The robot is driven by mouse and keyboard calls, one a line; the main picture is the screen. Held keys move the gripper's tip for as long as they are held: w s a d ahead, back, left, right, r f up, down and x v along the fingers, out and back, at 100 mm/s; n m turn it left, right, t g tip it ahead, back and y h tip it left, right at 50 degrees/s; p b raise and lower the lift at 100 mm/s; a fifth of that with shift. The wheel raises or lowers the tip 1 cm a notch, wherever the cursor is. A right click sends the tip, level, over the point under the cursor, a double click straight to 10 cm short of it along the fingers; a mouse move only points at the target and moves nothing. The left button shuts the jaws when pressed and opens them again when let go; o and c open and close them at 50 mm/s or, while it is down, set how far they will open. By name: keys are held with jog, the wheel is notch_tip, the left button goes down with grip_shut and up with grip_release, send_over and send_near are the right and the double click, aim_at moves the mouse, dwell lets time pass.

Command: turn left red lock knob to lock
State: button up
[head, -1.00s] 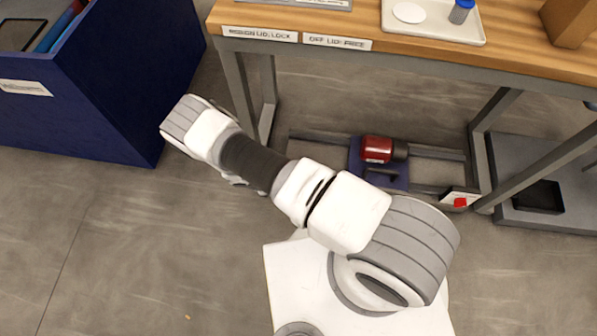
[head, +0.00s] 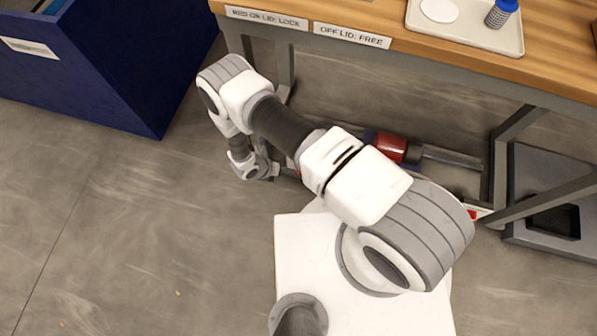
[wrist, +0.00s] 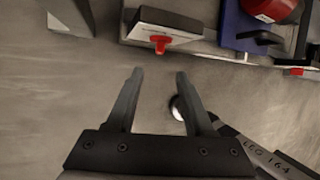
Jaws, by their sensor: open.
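In the wrist view, a red lock knob (wrist: 160,44) sticks out from the front of a dark, light-faced block (wrist: 165,27) on the floor-level frame. It is the left one of two red knobs there. My gripper (wrist: 159,73) is open and empty, its two fingers pointing at the knob with a gap between them and it. The second red knob (wrist: 293,72) is at the right edge; in the head view it shows partly behind my arm (head: 473,213). In the head view, my arm largely covers the left knob's area and the fingers cannot be made out.
A red cylinder (wrist: 275,8) on a blue plate (wrist: 232,25) sits between the knobs. In the head view, a blue bin (head: 130,70) stands left and a wooden bench (head: 440,50) overhangs the frame.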

jog(key=b+x, duration=0.4)
jog(key=x, duration=0.8)
jog(key=shift+w+d+f, duration=0.1)
jog(key=shift+d+f, duration=0.05)
jog(key=shift+f, duration=0.1)
grip_shut()
